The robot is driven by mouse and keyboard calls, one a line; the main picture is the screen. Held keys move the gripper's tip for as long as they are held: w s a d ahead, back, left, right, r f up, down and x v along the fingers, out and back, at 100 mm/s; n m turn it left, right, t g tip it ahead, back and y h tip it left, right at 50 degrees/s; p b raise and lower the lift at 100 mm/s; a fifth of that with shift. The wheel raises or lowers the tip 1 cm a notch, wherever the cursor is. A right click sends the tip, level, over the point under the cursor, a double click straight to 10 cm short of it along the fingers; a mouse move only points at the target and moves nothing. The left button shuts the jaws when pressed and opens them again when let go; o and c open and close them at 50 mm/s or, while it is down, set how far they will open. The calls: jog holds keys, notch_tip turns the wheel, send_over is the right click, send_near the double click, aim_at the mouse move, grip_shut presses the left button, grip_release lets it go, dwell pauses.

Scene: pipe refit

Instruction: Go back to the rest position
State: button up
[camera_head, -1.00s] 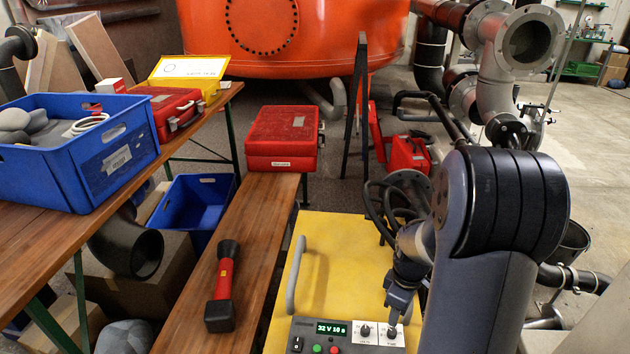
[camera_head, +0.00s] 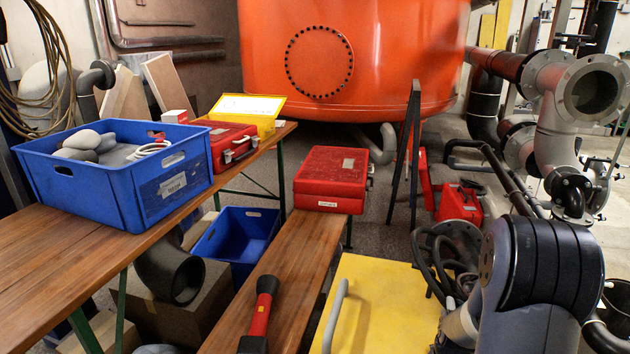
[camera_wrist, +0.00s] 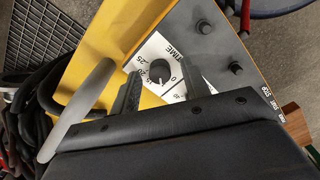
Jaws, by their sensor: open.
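My gripper (camera_wrist: 160,72) is open in the wrist view, its two dark fingers spread with nothing held. A black knob (camera_wrist: 156,78) on a white TIME dial plate (camera_wrist: 157,53) shows between the fingertips; I cannot tell how far apart they are in depth. The yellow machine (camera_head: 380,304) carries this panel, and its top and grey handle (camera_head: 335,318) show at the bottom of the head view. My arm stands at the lower right of the head view; the gripper is outside that view.
A wooden bench (camera_head: 290,285) holds a red-and-black tool (camera_head: 262,315) and a red case (camera_head: 331,180). A blue crate (camera_head: 110,190) stands on the left table (camera_head: 60,255). Grey pipes (camera_head: 562,130) rise at the right. Black hoses (camera_wrist: 30,105) lie beside the machine.

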jog(key=shift+r, duration=0.1)
notch_tip(320, 180, up, 11)
jog(key=p, duration=0.3)
jog(key=shift+n, duration=0.3)
notch_tip(320, 180, down, 11)
jog(key=b, duration=0.3)
jog(key=shift+f, duration=0.2)
jog(key=shift+r+m, duration=0.1)
jog(key=shift+m, duration=0.9)
jog(key=m, duration=0.3)
jog(key=shift+m, duration=0.4)
jog(key=m+b, duration=0.1)
jog(key=m, duration=0.5)
jog(key=m+b, duration=0.1)
jog(key=m, duration=0.5)
jog(key=m+b, duration=0.1)
jog(key=m, duration=0.4)
jog(key=shift+m, duration=0.3)
